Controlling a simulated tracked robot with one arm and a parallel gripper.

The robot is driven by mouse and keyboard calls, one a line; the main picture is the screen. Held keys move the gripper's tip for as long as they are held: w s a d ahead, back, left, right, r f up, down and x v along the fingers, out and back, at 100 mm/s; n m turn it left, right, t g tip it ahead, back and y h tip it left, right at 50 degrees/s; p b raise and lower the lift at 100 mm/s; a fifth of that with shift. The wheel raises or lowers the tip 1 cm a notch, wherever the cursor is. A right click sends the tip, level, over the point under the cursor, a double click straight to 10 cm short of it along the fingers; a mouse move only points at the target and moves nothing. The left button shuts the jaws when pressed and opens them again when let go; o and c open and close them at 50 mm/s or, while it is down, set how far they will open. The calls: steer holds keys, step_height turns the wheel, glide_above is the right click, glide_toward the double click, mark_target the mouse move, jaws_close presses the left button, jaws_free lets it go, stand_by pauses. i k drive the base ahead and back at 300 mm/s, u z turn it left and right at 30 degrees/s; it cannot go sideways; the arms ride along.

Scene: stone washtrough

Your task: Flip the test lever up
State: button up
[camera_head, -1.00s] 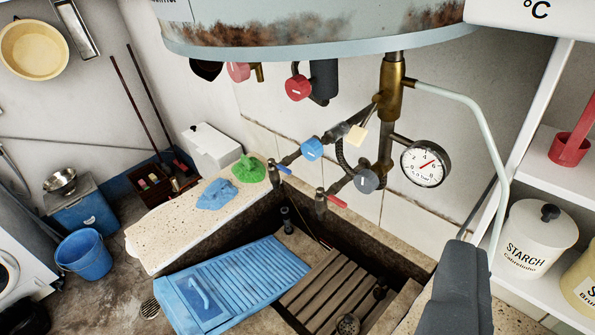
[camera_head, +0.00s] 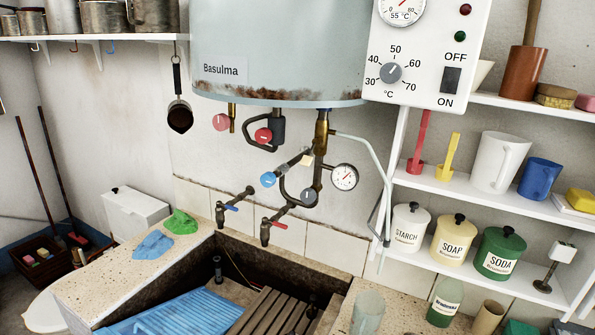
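A small cream tab (camera_head: 307,158) sits on the pipework below the boiler, beside the brass valve (camera_head: 322,124). It may be the test lever, but it is too small to tell for sure or to read its position. A pale pipe (camera_head: 375,150) runs from the brass valve to the right and down. A round gauge (camera_head: 344,177) is just right of and below the tab. My gripper is not in view, so its opening and distance from the tab are hidden.
The rusty-edged boiler (camera_head: 280,50) hangs above the pipes. A white control box (camera_head: 430,50) is right of it. Blue (camera_head: 268,179) and red (camera_head: 263,135) knobs crowd the valve. Shelves with jars (camera_head: 455,240) stand right; the stone trough (camera_head: 230,250) lies below.

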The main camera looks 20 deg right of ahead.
mark_target(306, 160)
steer(key=z, duration=0.55)
steer(key=i, duration=0.9)
steer(key=u, duration=0.5)
steer(key=k, duration=0.8)
steer(key=z, duration=0.35)
steer(key=i, duration=1)
steer(key=u, duration=0.05)
